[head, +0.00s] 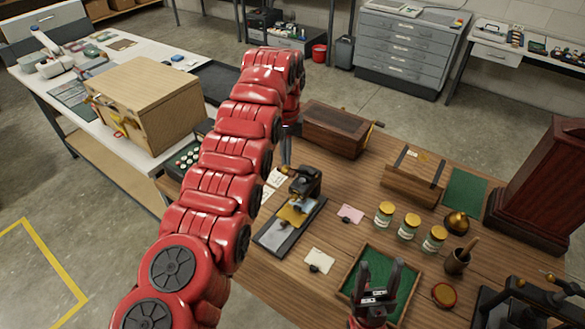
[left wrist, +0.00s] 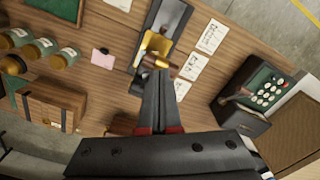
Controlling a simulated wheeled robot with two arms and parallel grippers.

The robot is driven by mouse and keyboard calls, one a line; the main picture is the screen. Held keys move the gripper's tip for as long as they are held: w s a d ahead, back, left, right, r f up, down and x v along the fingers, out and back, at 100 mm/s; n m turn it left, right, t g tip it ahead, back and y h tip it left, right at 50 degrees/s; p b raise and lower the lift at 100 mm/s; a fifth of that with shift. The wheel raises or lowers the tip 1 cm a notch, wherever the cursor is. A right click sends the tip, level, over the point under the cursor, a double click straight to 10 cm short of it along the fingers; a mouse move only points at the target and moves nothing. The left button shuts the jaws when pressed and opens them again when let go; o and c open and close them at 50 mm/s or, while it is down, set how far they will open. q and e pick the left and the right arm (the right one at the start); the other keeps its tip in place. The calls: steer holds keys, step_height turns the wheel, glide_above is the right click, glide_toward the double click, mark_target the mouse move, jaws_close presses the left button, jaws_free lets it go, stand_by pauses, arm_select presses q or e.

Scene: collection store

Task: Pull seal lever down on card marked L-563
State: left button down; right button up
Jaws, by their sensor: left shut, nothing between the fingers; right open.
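The black seal press (head: 303,187) stands on a long base on the wooden table, with a yellow plate (head: 292,214) under its head. In the left wrist view the press (left wrist: 165,20) shows its lever (left wrist: 157,61) with a brown grip. My left gripper (left wrist: 160,72) is shut and empty, its tips at or just over the lever grip; I cannot tell if they touch. In the head view my red left arm partly hides this gripper (head: 290,131). White cards (left wrist: 212,37) lie beside the press; their marks are too small to read. My right gripper (head: 377,268) is open and empty.
A green-lined tray (head: 348,282) lies by my right gripper. A pink card (head: 350,213) and a cream card (head: 320,260) lie near the press. Yellow-lidded jars (head: 408,226) stand to the right. A wooden box (head: 335,129) and a keypad device (left wrist: 255,95) stand near the left arm.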

arm_select(q)
steer(key=shift+f, duration=0.2)
stand_by(0.4)
steer(key=shift+f+b, duration=0.65)
steer(key=shift+b, duration=0.1)
steer(key=shift+s+f, duration=0.1)
steer(key=shift+f, duration=0.1)
steer(key=shift+r, duration=0.1)
steer(key=shift+f+b, duration=0.3)
steer(key=shift+b, duration=0.45)
steer(key=b, duration=0.4)
steer(key=f+b, duration=0.1)
steer(key=b, duration=0.3)
steer(key=shift+s+a+f, duration=0.25)
steer(key=shift+s+a, duration=0.1)
steer(key=shift+s, duration=0.05)
